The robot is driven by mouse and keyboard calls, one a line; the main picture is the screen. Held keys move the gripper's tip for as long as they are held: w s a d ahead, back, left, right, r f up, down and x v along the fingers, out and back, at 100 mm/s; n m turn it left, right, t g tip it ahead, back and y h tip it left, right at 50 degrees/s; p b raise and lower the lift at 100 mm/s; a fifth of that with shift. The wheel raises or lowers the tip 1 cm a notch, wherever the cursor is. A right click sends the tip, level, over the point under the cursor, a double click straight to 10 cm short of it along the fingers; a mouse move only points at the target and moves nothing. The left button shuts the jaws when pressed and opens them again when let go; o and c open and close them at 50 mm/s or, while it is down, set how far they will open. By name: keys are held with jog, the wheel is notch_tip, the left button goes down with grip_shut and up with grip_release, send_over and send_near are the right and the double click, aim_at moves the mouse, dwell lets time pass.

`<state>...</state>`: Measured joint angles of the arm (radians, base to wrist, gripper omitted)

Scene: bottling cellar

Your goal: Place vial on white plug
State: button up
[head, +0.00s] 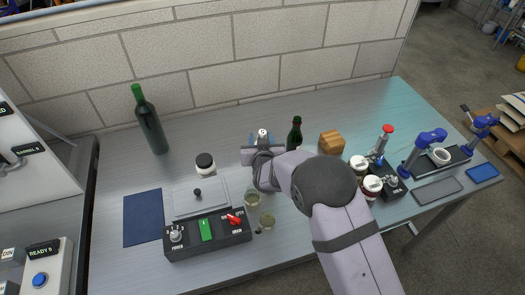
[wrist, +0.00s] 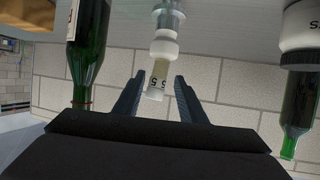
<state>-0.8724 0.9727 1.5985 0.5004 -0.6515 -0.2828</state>
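In the wrist view, which looks upside down, a small vial (wrist: 158,75) with a dark "5 5" marking and a pale end shows between my fingers. My gripper (wrist: 160,77) is open, with a gap on both sides of the vial. In the head view my gripper (head: 262,141) is over the middle of the table, its blue fingers either side of a small white top. My wrist hides most of what is below.
A tall green bottle (head: 148,122) stands at left. A dark-lidded white jar (head: 205,163) and a smaller green bottle (head: 295,134) flank my gripper. A wooden block (head: 331,143) stands at right. A switch box (head: 207,234) is in front. The navy mat (head: 143,217) is bare.

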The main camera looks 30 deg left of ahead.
jog(key=b+v, duration=0.3)
jog(key=v, duration=0.7)
jog(key=shift+s, duration=0.15)
jog(key=d+f+m+g+h, duration=0.3)
jog(key=d+g+h, duration=0.15)
jog(key=d, duration=1.85)
jog(key=s+d+m+g+h, duration=0.2)
jog(key=s+d+g, duration=0.5)
jog(key=s+d, duration=1.2)
jog(key=shift+d+f+m+h, duration=0.25)
jog(key=shift+m+h, duration=0.1)
jog(key=shift+m, duration=0.35)
